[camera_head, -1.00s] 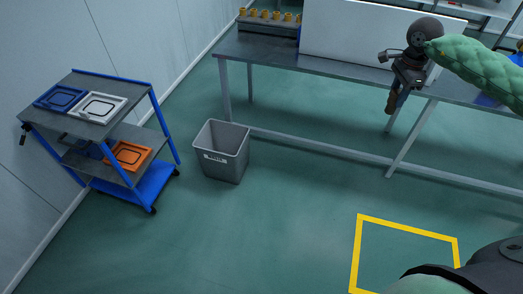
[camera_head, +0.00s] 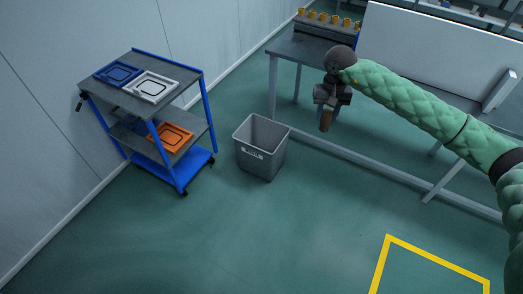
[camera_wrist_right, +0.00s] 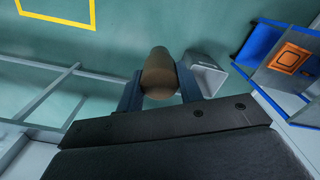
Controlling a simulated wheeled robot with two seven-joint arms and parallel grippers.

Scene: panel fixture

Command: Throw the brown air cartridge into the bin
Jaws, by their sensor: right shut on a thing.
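My right gripper (camera_head: 328,108) is shut on the brown air cartridge (camera_head: 326,121), which hangs down from the jaws. In the right wrist view the cartridge (camera_wrist_right: 159,74) sits between the two dark fingers of the gripper (camera_wrist_right: 160,92). The grey bin (camera_head: 262,147) stands on the floor, open at the top, to the left of and below the gripper in the head view. In the right wrist view the bin (camera_wrist_right: 207,75) shows partly behind the right finger. The gripper and cartridge are apart from the bin. My left gripper is not in view.
A blue and grey cart (camera_head: 190,92) with trays stands left of the bin. A long table (camera_head: 285,45) with several yellow-brown pieces (camera_head: 324,17) in a rack and a white panel (camera_head: 420,45) stands behind. A yellow floor marking (camera_head: 440,262) lies at lower right. Floor around the bin is clear.

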